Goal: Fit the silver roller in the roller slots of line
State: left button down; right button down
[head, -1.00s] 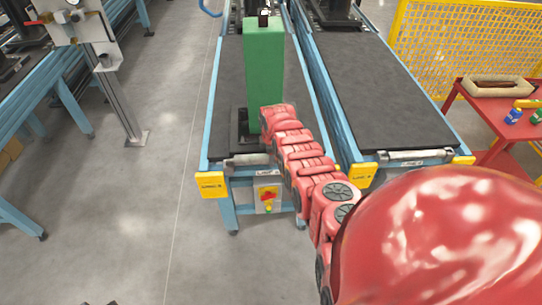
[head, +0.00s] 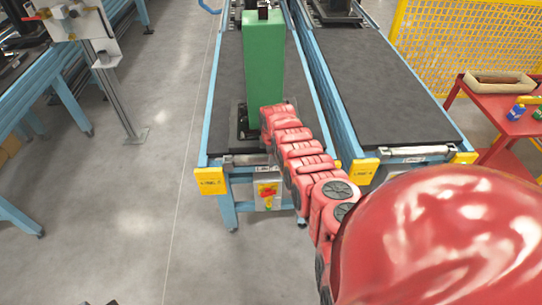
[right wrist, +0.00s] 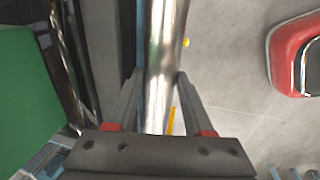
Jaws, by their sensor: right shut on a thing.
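The silver roller (right wrist: 164,55) runs up the middle of the right wrist view. My right gripper (right wrist: 158,85) is shut on it, one finger on each side. In the head view a silver bar, seemingly this roller (head: 243,159), lies across the front end of the left line (head: 228,90), its right part hidden by my red right arm. My right gripper is mostly hidden behind that arm there. I cannot tell whether the roller sits in the slots. Small dark tips at the bottom left edge may be my left gripper; its state does not show.
A tall green block (head: 264,65) stands on the left line, close to my arm. The right line (head: 385,90) has its own end roller (head: 415,152). A red table (head: 495,115) stands at the right, before a yellow mesh fence (head: 470,45).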

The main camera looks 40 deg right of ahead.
jog(key=shift+f, duration=0.3)
jog(key=shift+c, duration=1)
grip_release()
jog(key=shift+r, duration=0.1)
jog(key=shift+r, duration=0.1)
jog(key=shift+w+d+r, duration=0.15)
jog(key=shift+w+r, duration=0.05)
jog(key=shift+r, duration=0.45)
jog(key=s+a+r+p, duration=0.1)
jog(key=r, duration=0.6)
jog(key=s+a+r+p, duration=0.1)
jog(key=s+r, duration=0.1)
jog(key=r, duration=0.6)
jog(key=shift+s+r, duration=0.2)
jog(key=shift+s, duration=0.1)
